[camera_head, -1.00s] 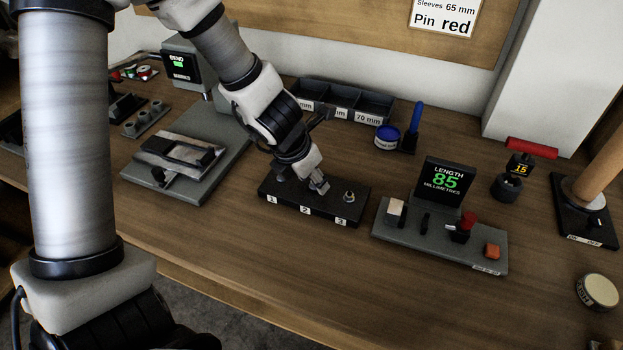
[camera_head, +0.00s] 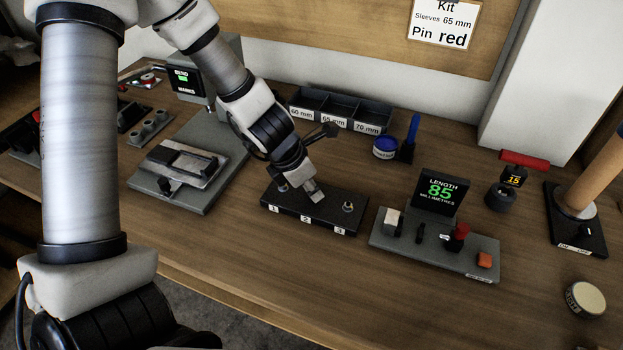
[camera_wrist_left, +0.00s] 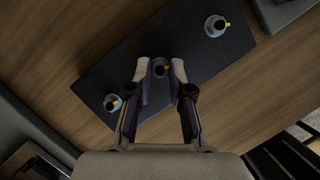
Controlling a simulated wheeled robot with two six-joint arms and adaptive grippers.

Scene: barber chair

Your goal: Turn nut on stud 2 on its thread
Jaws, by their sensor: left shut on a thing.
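A black block (camera_head: 330,212) with labels 1, 2 and 3 stands on the bench and carries a row of studs. My left gripper (camera_head: 316,195) points down at the middle stud, stud 2. In the left wrist view my left gripper (camera_wrist_left: 160,75) has one finger on each side of the nut on stud 2 (camera_wrist_left: 160,68) and is shut on it. In the head view the fingers hide that nut. Stud 1 (camera_head: 282,187) and stud 3 (camera_head: 348,207) stand clear on either side, with yellow showing on stud 3. My right gripper is not in view.
A length gauge (camera_head: 432,240) reading 85 stands right of the block. A grey bending plate (camera_head: 205,185) lies to the left. Labelled sleeve bins (camera_head: 340,110) and a blue pot (camera_head: 385,147) stand behind. Bare bench lies in front of the block.

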